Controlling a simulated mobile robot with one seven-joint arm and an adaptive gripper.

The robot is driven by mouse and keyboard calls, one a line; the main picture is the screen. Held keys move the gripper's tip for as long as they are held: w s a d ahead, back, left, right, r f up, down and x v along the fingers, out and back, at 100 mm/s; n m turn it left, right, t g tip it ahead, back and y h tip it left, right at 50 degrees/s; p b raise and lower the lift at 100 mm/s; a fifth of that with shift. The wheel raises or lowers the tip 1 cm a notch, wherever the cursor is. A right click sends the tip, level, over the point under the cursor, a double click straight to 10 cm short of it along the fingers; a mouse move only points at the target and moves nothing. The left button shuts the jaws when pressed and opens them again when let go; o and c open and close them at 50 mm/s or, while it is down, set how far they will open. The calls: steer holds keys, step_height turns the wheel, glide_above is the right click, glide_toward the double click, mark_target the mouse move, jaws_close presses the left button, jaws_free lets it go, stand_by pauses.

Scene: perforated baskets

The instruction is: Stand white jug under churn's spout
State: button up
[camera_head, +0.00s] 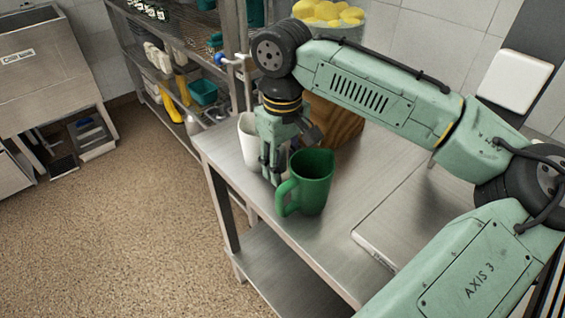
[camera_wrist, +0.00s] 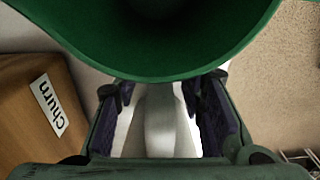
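The white jug (camera_head: 247,143) stands on the steel table beside the churn, partly hidden behind my gripper (camera_head: 270,178). In the wrist view the white jug's handle (camera_wrist: 160,120) lies between my two fingers (camera_wrist: 165,115), with gaps on both sides. My gripper is open and points down. The wooden churn (camera_head: 343,125) stands behind my arm, mostly hidden; its "Churn" label (camera_wrist: 48,103) shows in the wrist view. I cannot make out its spout.
A green jug (camera_head: 314,178) stands close to the right of my gripper; its rim (camera_wrist: 165,70) fills the top of the wrist view. The table's front edge is near. A flat metal panel (camera_head: 405,225) lies to the right. Shelves (camera_head: 180,75) with baskets stand behind.

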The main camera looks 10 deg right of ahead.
step_height(320, 180, up, 12)
steer(key=shift+r+b, duration=0.25)
steer(key=shift+b, duration=0.35)
